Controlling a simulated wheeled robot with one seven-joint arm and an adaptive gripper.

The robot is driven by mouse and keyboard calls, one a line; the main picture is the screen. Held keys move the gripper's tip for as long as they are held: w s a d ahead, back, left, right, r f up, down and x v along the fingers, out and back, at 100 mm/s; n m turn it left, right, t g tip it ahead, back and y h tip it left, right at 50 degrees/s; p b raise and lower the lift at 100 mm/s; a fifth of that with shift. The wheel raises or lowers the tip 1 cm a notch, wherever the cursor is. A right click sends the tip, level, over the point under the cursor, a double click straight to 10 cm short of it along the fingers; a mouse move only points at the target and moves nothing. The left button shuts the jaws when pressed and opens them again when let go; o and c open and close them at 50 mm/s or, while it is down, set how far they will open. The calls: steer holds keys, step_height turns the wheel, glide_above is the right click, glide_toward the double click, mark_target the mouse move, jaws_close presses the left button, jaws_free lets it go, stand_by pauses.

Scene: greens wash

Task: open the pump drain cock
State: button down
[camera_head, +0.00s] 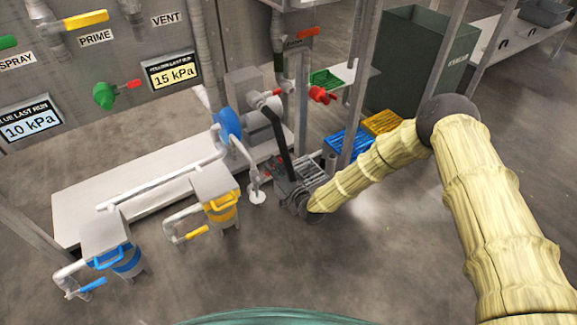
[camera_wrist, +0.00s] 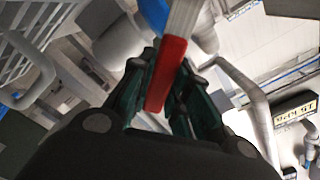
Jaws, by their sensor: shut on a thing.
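The pump, with a blue casing (camera_head: 228,122) and a grey motor, sits on the pale plinth in the head view. In the wrist view, a red handle (camera_wrist: 166,75) on a pale metal bar (camera_wrist: 184,18) lies between the dark green fingers of my gripper (camera_wrist: 160,98). My gripper is shut on this red handle. In the head view my gripper (camera_head: 275,172) is low beside the pump, and it hides most of the cock there. A thin pipe drops from the pump to a small white disc (camera_head: 257,198) near the floor.
A yellow-banded canister (camera_head: 222,212) and a blue-banded canister (camera_head: 126,262) stand in front of the plinth (camera_head: 80,208). Open floor lies in front.

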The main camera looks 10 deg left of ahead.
steer(key=shift+s, duration=0.1)
stand_by(0.5)
steer(key=c, duration=1.3)
jaws_free()
steer(key=v, duration=1.2)
